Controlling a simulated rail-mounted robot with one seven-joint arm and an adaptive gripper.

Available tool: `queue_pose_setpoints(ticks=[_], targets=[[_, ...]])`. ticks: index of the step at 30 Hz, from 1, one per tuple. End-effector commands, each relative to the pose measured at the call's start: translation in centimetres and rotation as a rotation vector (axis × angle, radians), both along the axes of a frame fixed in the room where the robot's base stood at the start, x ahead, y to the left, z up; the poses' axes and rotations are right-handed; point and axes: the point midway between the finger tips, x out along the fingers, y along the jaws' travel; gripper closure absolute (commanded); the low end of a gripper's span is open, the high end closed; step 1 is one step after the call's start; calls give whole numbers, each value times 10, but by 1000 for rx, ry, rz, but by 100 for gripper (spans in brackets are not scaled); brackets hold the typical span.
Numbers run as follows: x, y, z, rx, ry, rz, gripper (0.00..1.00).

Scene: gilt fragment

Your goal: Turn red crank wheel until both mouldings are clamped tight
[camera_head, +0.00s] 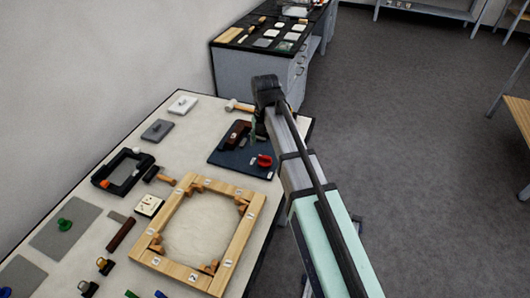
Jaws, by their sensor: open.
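The red crank wheel (265,161) is on the right part of a dark blue board (228,158) near the table's far right edge. A dark brown piece (236,133), perhaps a moulding in the clamp, stands at the back of this board. I cannot make out two separate mouldings or whether they are clamped. My arm reaches in from the lower right, and its end is over the board. My gripper (260,126) is small and partly hidden by my arm, beyond the red wheel and apart from it. It is open, and I see nothing held in it.
A pale wooden frame (170,269) with corner blocks lies in front of the board. A mallet (238,106) lies behind it. A black tray (124,171), grey plates and small tools cover the left side. A grey cabinet (259,80) stands behind; open floor lies right.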

Motion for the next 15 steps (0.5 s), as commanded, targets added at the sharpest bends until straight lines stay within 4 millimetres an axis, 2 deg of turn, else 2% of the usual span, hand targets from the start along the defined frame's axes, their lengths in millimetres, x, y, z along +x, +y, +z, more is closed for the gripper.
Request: queue_pose_setpoints(ticks=[6, 15], targets=[[-1, 0, -32, 0, 2, 0, 23], [0, 0, -55, 0, -1, 0, 23]])
